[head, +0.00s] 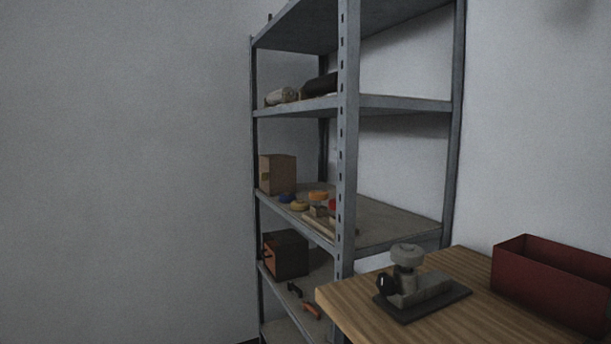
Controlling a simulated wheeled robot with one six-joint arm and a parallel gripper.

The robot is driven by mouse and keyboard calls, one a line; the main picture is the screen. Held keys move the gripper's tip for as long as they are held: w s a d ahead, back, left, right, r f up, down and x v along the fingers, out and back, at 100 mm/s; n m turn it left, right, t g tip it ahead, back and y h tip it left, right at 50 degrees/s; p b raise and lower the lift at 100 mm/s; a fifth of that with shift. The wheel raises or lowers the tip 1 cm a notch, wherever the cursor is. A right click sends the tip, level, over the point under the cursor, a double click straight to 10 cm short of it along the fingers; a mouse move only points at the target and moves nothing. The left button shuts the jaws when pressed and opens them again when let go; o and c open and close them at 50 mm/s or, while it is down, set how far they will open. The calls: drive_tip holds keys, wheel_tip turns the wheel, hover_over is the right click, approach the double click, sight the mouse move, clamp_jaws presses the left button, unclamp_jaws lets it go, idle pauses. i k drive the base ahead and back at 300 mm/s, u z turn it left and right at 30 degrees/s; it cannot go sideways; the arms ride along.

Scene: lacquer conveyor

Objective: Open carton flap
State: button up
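A brown cardboard carton (278,175) stands upright on a middle shelf of the grey metal rack, at its left end. It looks closed from this angle, but its top is barely visible and I cannot tell how its flaps lie. A darker brown box (286,254) stands on the shelf below; I cannot tell whether it is a carton too. My gripper is not in view.
The rack's front post (347,150) stands before the shelves. Small coloured items (318,195) lie right of the carton. A wooden table (450,318) at lower right holds a grey metal device (410,282) and a red open bin (545,285). Left is bare wall.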

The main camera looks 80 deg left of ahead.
sight(265, 165)
drive_tip(key=u, duration=2.75)
